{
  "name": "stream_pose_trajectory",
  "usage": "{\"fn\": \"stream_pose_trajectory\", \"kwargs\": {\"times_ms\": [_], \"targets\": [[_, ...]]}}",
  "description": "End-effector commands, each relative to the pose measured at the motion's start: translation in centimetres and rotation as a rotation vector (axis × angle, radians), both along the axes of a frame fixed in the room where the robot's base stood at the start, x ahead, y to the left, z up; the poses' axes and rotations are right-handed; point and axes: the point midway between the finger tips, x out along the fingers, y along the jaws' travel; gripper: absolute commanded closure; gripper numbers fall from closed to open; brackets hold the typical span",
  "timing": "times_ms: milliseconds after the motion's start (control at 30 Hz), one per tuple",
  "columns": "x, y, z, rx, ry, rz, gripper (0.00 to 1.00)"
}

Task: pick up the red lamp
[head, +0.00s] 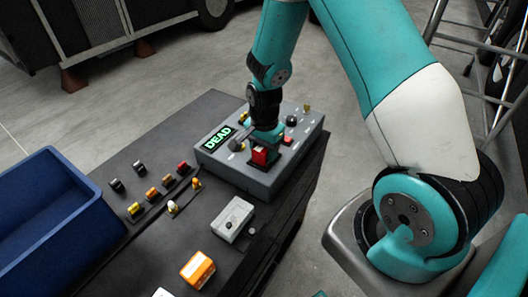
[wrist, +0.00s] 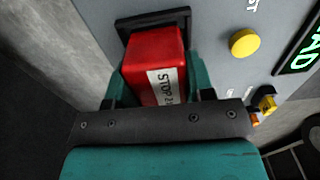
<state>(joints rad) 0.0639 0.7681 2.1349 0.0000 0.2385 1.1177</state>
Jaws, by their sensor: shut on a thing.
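The red lamp (wrist: 150,55) is a red block with a white label reading "STOP" and a partly hidden character. It also shows in the head view (head: 260,156), on top of the grey control box (head: 230,174). In the wrist view its far end is at a black rectangular frame (wrist: 150,22) on the box face; I cannot tell whether it is still seated there. My gripper (head: 262,146) reaches down from above. Its teal fingers stand on both sides of the lamp and are shut on it. The gripper body hides the lamp's near end.
The box has a lit "DEAD" display (head: 217,138), a yellow button (wrist: 244,43) and several knobs. On the dark table (head: 150,235) are small coloured parts, a grey switch box (head: 233,218) and an orange block (head: 198,270). A blue bin (head: 60,225) stands at left.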

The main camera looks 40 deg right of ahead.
Motion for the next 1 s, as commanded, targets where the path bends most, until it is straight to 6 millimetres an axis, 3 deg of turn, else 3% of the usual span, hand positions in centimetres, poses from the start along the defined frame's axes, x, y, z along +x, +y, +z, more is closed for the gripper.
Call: {"fn": "stream_pose_trajectory", "kwargs": {"times_ms": [267,433,800,1000], "targets": [[0.1,0.0,0.6,0.000,-0.002,0.000,0.82],[0.1,0.0,2.8,-0.001,-0.006,0.000,0.82],[0.1,0.0,13.7,-0.001,-0.009,0.000,0.82],[0.1,0.0,17.9,0.000,-0.004,0.000,0.82]]}}
